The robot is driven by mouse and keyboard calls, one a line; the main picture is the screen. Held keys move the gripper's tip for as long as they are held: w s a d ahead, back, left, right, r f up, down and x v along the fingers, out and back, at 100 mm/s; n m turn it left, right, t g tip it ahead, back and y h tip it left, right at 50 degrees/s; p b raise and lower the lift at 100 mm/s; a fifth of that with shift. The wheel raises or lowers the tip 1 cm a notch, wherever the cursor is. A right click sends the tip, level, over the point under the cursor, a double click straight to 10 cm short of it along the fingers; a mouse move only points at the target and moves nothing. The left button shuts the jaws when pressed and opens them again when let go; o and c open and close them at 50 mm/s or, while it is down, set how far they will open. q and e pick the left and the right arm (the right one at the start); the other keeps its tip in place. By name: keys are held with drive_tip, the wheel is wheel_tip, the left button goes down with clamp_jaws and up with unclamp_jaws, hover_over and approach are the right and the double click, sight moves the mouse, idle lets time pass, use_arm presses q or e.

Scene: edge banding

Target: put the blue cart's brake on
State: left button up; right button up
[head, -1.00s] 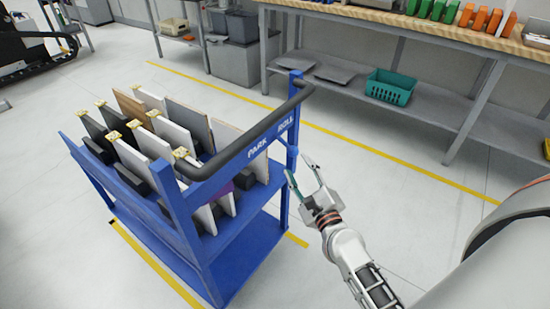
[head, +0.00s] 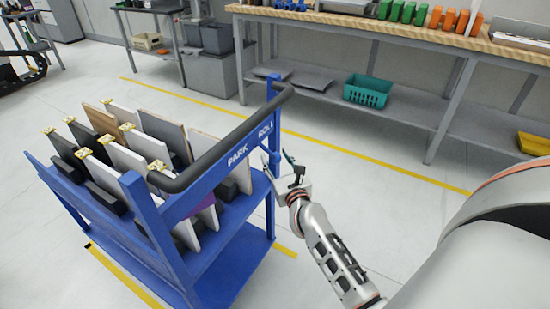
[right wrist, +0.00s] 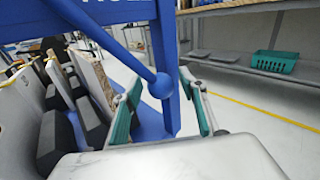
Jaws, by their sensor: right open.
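The blue cart (head: 215,185) stands at the left of the head view, with a black push handle and the words PARK and ROLL on its blue end bar (head: 240,152). In the right wrist view, a blue lever with a round ball knob (right wrist: 160,86) slants down from the bar. My right gripper (head: 282,170) is open, close to the cart's right post below the word ROLL. In the wrist view its green-padded fingers (right wrist: 163,100) stand on either side of the knob; contact cannot be told. My left gripper is not in view.
The cart carries several upright panels (head: 160,130). A workbench (head: 400,85) with a teal basket (head: 367,92) on its lower shelf stands behind. A yellow bin (head: 534,144) lies at far right. The floor between the cart and the bench is clear.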

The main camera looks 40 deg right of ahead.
drive_tip(key=shift+w+d, duration=0.1)
drive_tip(key=shift+w, duration=0.15)
